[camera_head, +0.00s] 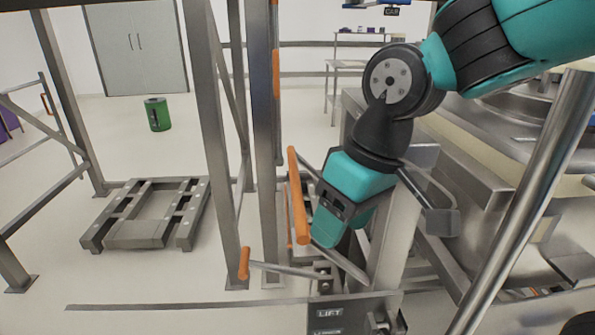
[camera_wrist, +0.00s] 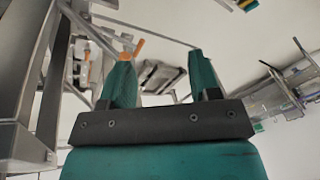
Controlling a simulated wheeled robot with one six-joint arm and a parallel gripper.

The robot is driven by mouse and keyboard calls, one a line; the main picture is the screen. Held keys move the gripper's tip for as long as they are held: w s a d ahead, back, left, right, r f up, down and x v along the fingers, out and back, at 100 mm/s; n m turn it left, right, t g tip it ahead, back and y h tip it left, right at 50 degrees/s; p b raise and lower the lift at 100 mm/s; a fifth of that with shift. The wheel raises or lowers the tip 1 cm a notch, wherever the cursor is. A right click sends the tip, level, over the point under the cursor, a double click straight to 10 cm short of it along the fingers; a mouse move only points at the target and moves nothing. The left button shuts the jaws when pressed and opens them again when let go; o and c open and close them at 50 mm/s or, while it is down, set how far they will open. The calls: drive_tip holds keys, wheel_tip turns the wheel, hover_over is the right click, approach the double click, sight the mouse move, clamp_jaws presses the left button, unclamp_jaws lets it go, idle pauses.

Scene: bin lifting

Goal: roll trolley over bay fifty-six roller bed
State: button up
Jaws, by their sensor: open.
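My gripper (camera_head: 340,222) hangs in the middle of the head view, pointing down, beside a long upright orange handle (camera_head: 298,195). In the wrist view my gripper (camera_wrist: 162,68) has its two teal fingers apart with nothing held between them. A small orange tip (camera_wrist: 139,48) shows beside the left finger. A low metal frame with studded side rails (camera_head: 148,215) lies on the floor at left between steel posts; it may be the roller bed. I cannot make out a trolley for certain, and no bay number is readable.
A shorter orange-ended lever (camera_head: 245,263) sticks out from a panel marked LIFT (camera_head: 335,312). Steel posts (camera_head: 208,140) stand left of my gripper. A steel machine (camera_head: 440,200) closes off the right. A green bin (camera_head: 157,114) stands on open floor behind.

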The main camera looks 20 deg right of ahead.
drive_tip(key=w+r+m+t+h+p, duration=0.2)
drive_tip(key=w+m+h+p, duration=0.15)
drive_tip(key=w, duration=1.65)
drive_tip(key=m+t+h+p, duration=0.1)
drive_tip(key=m+h, duration=0.2)
drive_tip(key=m, duration=0.1)
approach(294, 178)
drive_tip(key=shift+y, duration=0.25)
drive_tip(key=p+x, duration=0.2)
drive_tip(key=x, duration=0.3)
drive_tip(key=p+x, duration=0.2)
drive_tip(key=x, duration=0.3)
drive_tip(key=shift+w+d, duration=0.1)
drive_tip(key=shift+d, duration=0.15)
clamp_jaws()
